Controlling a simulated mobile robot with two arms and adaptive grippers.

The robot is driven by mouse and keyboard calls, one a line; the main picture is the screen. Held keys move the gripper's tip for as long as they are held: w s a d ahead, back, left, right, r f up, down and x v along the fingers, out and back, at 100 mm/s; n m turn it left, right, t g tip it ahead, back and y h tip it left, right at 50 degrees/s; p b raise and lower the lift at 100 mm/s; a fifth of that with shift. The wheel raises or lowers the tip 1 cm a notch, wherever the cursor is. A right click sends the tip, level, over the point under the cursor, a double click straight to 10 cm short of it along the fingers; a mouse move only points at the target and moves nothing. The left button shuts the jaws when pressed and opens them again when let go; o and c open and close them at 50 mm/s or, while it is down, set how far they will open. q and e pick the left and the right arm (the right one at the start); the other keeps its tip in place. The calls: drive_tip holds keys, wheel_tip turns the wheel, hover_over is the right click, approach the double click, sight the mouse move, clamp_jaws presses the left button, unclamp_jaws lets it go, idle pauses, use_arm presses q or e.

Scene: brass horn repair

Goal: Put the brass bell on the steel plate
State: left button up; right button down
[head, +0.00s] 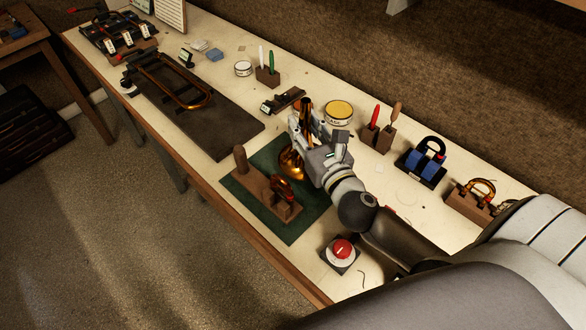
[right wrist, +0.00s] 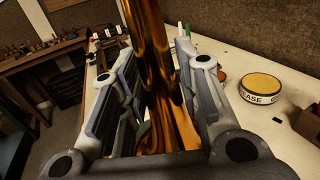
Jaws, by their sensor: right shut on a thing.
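The brass bell (head: 291,166) is in my right gripper (head: 307,136), with its narrow tube pointing up and its flare down. In the right wrist view the bell (right wrist: 153,48) stands between the two fingers. The flare is over the green mat (head: 248,219); I cannot tell whether it touches the mat. The gripper hides part of the bell. The dark steel plate (head: 225,126) lies flat to the left of the gripper, with a long bent brass tube (head: 207,98) at its far part. The near part of the plate is bare. My left gripper is not in view.
A wooden block (head: 262,193) with a peg and a brass piece stands on the mat beside the bell. A dark tool (head: 284,101), a yellow-topped tin (head: 338,113) and a tool holder (head: 377,136) stand behind. A red button (head: 342,249) is at the front right.

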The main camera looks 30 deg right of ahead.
sight(291, 162)
wheel_tip(291, 162, down, 8)
drive_tip(key=b, duration=0.2)
drive_tip(key=shift+f+b, duration=0.2)
drive_tip(key=shift+b, duration=0.2)
drive_tip(key=shift+f, duration=0.25)
drive_tip(key=c, duration=1.1)
unclamp_jaws()
drive_tip(key=shift+r, duration=0.1)
